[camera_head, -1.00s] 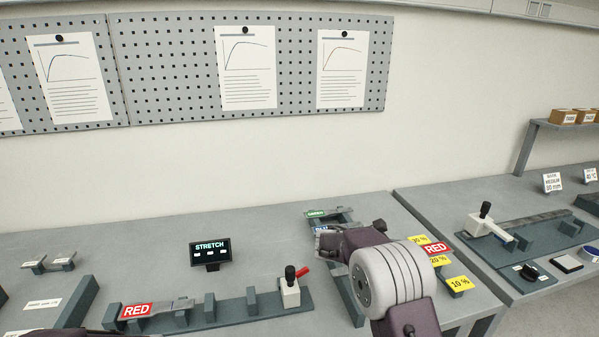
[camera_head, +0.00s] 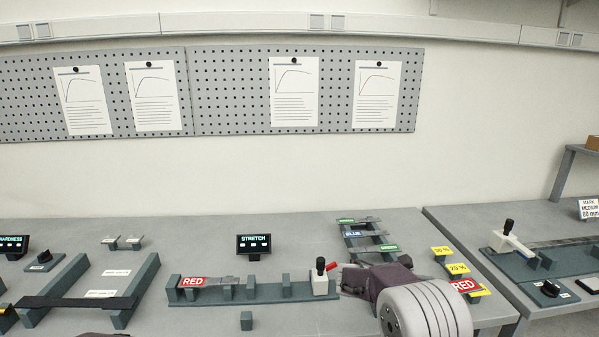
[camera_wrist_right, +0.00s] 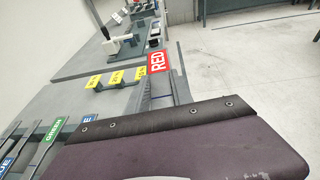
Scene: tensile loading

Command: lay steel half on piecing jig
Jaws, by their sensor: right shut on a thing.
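My right gripper (camera_head: 378,279) is shut on another steel half, just right of the lever. This half's RED label (camera_head: 463,285) sticks out to the right, near the yellow tags. The right wrist view shows the grey bar (camera_wrist_right: 160,92) and its RED label (camera_wrist_right: 157,61) beyond the gripper's edge. The fingertips are largely hidden.
A rack with GREEN and BLUE labelled pieces (camera_head: 353,234) stands behind my right gripper. The STRETCH display (camera_head: 253,244) is behind the jig. A small dark block (camera_head: 246,321) sits in front of the jig.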

